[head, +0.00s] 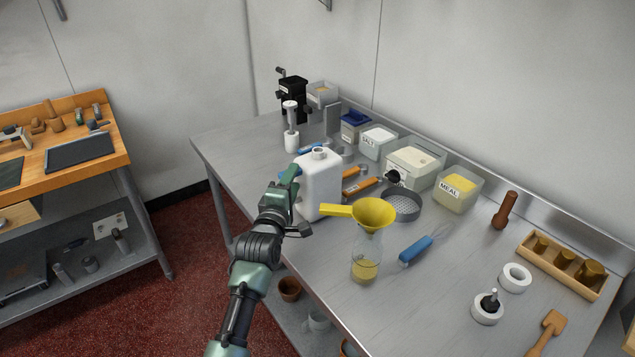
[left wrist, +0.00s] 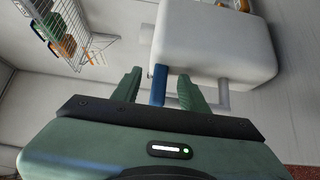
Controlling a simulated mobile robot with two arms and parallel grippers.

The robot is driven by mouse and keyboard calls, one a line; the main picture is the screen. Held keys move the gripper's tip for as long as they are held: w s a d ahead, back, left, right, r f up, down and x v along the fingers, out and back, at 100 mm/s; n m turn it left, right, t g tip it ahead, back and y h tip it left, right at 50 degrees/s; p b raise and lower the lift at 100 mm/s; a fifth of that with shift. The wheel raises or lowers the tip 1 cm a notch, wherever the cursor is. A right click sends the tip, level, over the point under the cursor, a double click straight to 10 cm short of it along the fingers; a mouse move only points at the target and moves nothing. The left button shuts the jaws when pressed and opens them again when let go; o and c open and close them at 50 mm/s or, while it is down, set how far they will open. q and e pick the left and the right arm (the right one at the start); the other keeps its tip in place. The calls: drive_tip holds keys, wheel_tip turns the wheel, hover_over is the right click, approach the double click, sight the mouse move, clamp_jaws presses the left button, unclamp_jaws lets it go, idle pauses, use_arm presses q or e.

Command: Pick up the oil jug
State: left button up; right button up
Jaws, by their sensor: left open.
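The oil jug looks like a white, boxy jug (head: 320,184) with a round neck on top. It stands upright near the left front edge of the metal table. My left gripper (head: 290,176) is at the jug's left side. In the left wrist view, the white jug body (left wrist: 215,42) fills the upper right. A short blue bar, seemingly the jug's handle grip (left wrist: 158,88), sits between the two open green fingers. I cannot tell whether either finger touches it. My right gripper is not in view.
A glass bottle (head: 366,268) with a yellow funnel (head: 372,214) stands close to the jug's right. A round sieve (head: 403,206) and orange-handled tools (head: 362,187) lie behind. Labelled bins line the back, including MEAL (head: 458,190). A blue-handled whisk (head: 415,250) lies right of the bottle.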

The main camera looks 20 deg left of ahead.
use_arm(q)
drive_tip(key=shift+w+f, duration=0.1)
drive_tip(key=shift+w, duration=0.55)
drive_tip(key=shift+s, duration=0.1)
clamp_jaws()
idle(0.9)
